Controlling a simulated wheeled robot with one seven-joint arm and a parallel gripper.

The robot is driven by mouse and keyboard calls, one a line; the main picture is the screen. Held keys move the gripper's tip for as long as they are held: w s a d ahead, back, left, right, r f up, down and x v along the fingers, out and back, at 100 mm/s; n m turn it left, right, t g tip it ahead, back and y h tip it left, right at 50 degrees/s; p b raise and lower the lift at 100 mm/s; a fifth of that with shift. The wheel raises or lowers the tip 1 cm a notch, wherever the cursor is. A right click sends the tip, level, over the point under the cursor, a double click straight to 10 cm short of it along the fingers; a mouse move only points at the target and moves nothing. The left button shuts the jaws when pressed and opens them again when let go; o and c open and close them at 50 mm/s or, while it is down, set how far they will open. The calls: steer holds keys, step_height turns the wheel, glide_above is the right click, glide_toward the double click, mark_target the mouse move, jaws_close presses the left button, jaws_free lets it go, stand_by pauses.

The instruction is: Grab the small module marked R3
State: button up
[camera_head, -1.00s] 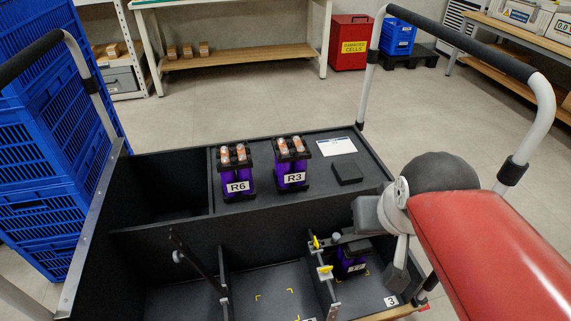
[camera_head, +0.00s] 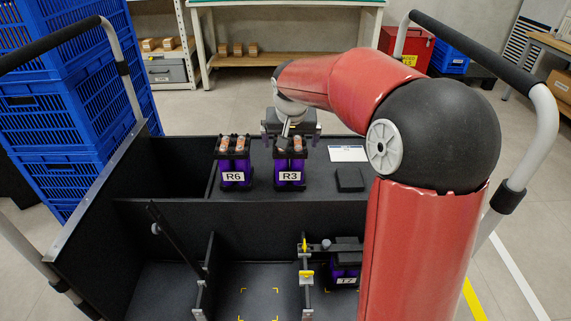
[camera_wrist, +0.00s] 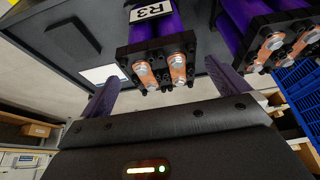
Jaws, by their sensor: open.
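The module marked R3 (camera_head: 290,176) is purple with black end caps and copper terminals on top. It stands upright on the back shelf of the black cart. My gripper (camera_head: 291,132) is at its top, seen just behind it, with my arm reaching over from the right. In the wrist view, the R3 module (camera_wrist: 160,50) appears between my two open fingers (camera_wrist: 162,82), with its label upside down and two copper terminals facing the camera. I cannot tell whether the fingers touch it. Nothing is held.
A similar module marked R6 (camera_head: 235,176) stands close to the left of R3. A black block (camera_head: 350,180) and white card (camera_head: 348,153) lie to the right. Another purple module (camera_head: 345,272) sits in a front bay. Blue crates (camera_head: 75,90) are stacked at left.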

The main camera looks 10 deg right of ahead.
mark_target(290, 147)
steer(key=x, duration=0.6)
steer(key=shift+s+f, duration=0.1)
steer(key=shift+s, duration=0.05)
steer(key=c, duration=2)
steer(key=shift+a+r, duration=0.1)
steer(key=shift+r, duration=0.15)
